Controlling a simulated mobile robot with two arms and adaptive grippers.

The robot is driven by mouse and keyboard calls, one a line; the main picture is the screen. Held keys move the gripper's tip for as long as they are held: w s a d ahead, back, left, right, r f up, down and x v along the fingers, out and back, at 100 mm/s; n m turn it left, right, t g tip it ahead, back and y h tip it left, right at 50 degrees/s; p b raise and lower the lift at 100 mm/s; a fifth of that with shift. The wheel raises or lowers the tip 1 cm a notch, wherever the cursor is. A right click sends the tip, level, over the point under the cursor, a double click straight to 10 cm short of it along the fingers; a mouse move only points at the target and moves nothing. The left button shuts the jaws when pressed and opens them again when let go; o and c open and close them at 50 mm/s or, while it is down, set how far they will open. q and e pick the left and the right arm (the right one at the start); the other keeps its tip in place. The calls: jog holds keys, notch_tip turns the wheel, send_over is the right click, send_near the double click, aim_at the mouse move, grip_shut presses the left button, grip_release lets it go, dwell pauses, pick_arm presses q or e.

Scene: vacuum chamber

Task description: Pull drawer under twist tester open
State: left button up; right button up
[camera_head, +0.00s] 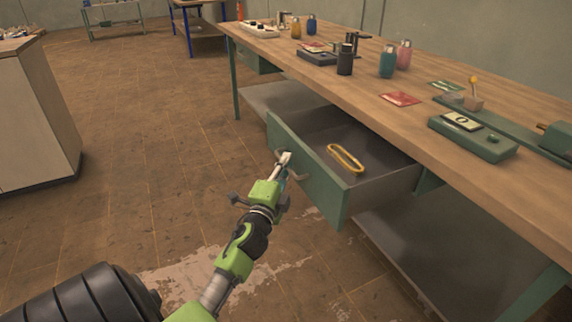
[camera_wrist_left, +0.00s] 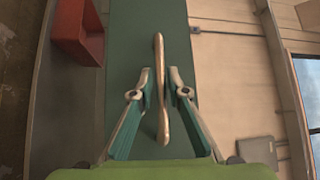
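The drawer (camera_head: 300,165) under the wooden workbench stands open in the head view, its green front pulled clear of the bench. A yellow loop (camera_head: 345,158) lies inside. My left gripper (camera_head: 284,160) is at the handle on the drawer front. In the left wrist view, the pale bar handle (camera_wrist_left: 160,90) runs between my two fingers (camera_wrist_left: 160,78), with a narrow gap on each side, so the gripper looks open around it. A green device with a long base (camera_head: 510,125) and a yellow-tipped knob, perhaps the twist tester, stands on the bench. My right gripper is not in view.
The workbench top (camera_head: 400,72) holds bottles, a black device (camera_head: 318,57) and a green box with a dial (camera_head: 472,138). A grey lower shelf (camera_head: 440,265) lies beneath. A cabinet (camera_head: 38,115) stands at left. Floor between cabinet and bench is clear.

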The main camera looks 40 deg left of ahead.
pick_arm(q)
jog(key=v, duration=1.2)
dwell(0.6)
